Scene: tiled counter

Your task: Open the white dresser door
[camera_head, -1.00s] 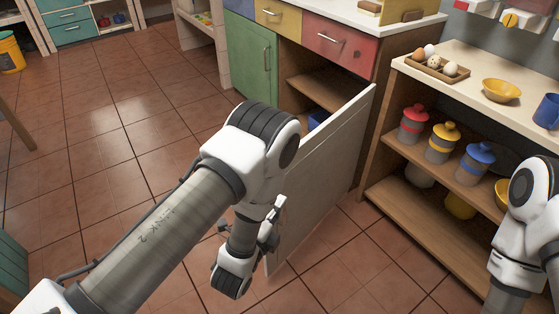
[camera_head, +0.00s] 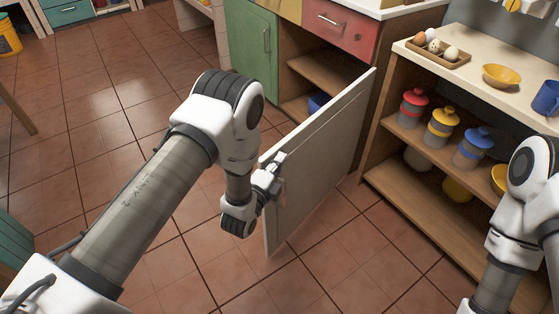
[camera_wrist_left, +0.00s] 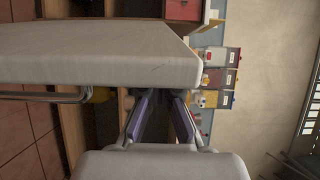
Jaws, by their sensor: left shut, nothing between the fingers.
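The white dresser door (camera_head: 325,155) stands swung far out from the dresser, with its shelves exposed behind it. In the left wrist view the door (camera_wrist_left: 90,52) fills the upper left, and a metal bar handle (camera_wrist_left: 50,96) shows at the left. My left gripper (camera_head: 277,165) is at the door's free edge, near its top corner. Its fingers (camera_wrist_left: 160,97) are shut with nothing between them, close to the door; I cannot tell whether they touch it. My right arm shows at the right of the head view, but its gripper is out of frame.
The dresser has a green door (camera_head: 251,50) and a red drawer (camera_head: 340,26). A blue item (camera_head: 318,103) lies inside. An open shelf unit (camera_head: 430,165) with jars, an egg tray (camera_head: 438,52) and a yellow bowl (camera_head: 501,76) stands at right. Tiled floor (camera_head: 120,120) is clear at left.

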